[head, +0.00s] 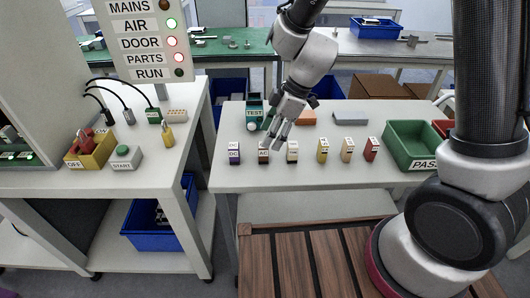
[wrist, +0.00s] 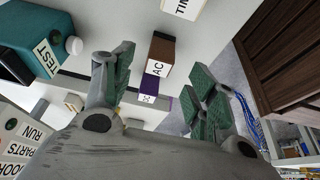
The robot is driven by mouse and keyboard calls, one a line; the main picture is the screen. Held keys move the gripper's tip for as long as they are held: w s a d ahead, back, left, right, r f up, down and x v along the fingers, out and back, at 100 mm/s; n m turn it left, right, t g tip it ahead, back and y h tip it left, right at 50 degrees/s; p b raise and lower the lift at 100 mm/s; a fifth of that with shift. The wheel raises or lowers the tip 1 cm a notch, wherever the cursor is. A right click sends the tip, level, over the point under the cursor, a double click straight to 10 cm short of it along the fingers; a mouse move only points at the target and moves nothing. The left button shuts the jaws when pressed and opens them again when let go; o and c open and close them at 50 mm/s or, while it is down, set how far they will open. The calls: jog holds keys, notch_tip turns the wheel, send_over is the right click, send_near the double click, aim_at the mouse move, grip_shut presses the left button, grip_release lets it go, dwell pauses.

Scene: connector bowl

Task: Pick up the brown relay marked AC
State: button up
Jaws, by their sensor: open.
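The brown relay marked AC (head: 263,158) stands on the white table in a row of relays, between a purple DC relay (head: 234,159) and a pale relay (head: 292,157). In the wrist view the brown AC relay (wrist: 162,48) shows ahead of the fingers with its white label facing the camera. My gripper (head: 273,146) is open and empty, reaching down just behind and above the brown relay. In the wrist view my gripper (wrist: 166,85) has its two green-padded fingers spread, with the purple relay (wrist: 162,103) visible between them. I see no contact with the brown relay.
Yellow (head: 322,155), beige (head: 347,155) and red (head: 371,154) relays continue the row to the right. A green PASS bin (head: 393,153) stands beyond them. A green TEST device (head: 252,110) sits behind the row. The table front before the row is clear.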

aim_at(263, 153)
jog(key=x, duration=0.5)
jog(key=shift+a+f, duration=0.3)
jog(key=shift+c, duration=0.2)
jog(key=c, duration=1.1)
